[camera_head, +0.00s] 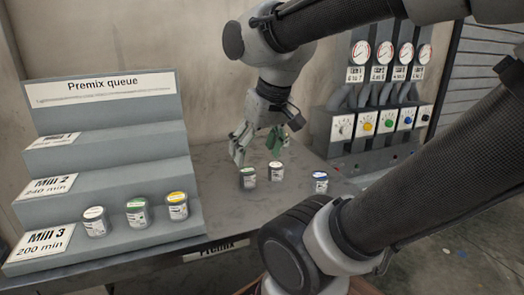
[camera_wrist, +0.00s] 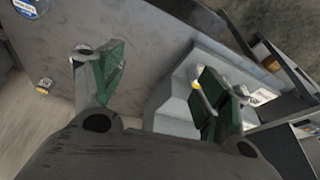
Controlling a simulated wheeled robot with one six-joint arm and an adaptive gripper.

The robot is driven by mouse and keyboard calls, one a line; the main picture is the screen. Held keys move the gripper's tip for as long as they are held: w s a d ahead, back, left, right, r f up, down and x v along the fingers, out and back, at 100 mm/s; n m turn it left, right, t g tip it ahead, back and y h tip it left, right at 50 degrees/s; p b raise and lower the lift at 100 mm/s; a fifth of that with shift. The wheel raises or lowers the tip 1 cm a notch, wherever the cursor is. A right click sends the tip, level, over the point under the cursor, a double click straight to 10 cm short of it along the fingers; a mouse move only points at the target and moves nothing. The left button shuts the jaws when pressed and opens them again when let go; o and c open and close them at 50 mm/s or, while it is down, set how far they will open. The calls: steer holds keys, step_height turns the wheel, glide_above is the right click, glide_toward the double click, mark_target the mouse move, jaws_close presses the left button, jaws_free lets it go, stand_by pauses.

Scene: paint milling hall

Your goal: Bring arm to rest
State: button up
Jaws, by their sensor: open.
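My gripper (camera_head: 257,147) is open and empty, above the grey bench (camera_head: 222,158) in the head view. Its fingers point down, and its green pads stand well apart in the wrist view (camera_wrist: 155,75). My arm is bent, reaching in from the right and top. Below the gripper stand a green-marked can (camera_head: 248,179) and a can with a dark rim (camera_head: 276,171). A blue-lidded can (camera_head: 320,182) stands to their right. No can is between the fingers. The exact height of the fingers over the cans is hard to tell.
The stepped "Premix queue" rack (camera_head: 95,162) stands at left, with a white can (camera_head: 95,222), green can (camera_head: 137,212) and yellow can (camera_head: 177,206) on its lowest step. A gauge panel (camera_head: 380,125) stands at the back right. The bench between rack and loose cans is clear.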

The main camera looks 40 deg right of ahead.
steer(key=shift+s+d+f+n, duration=0.1)
steer(key=shift+s+d+n, duration=0.2)
steer(key=shift+s+n, duration=0.5)
stand_by(0.8)
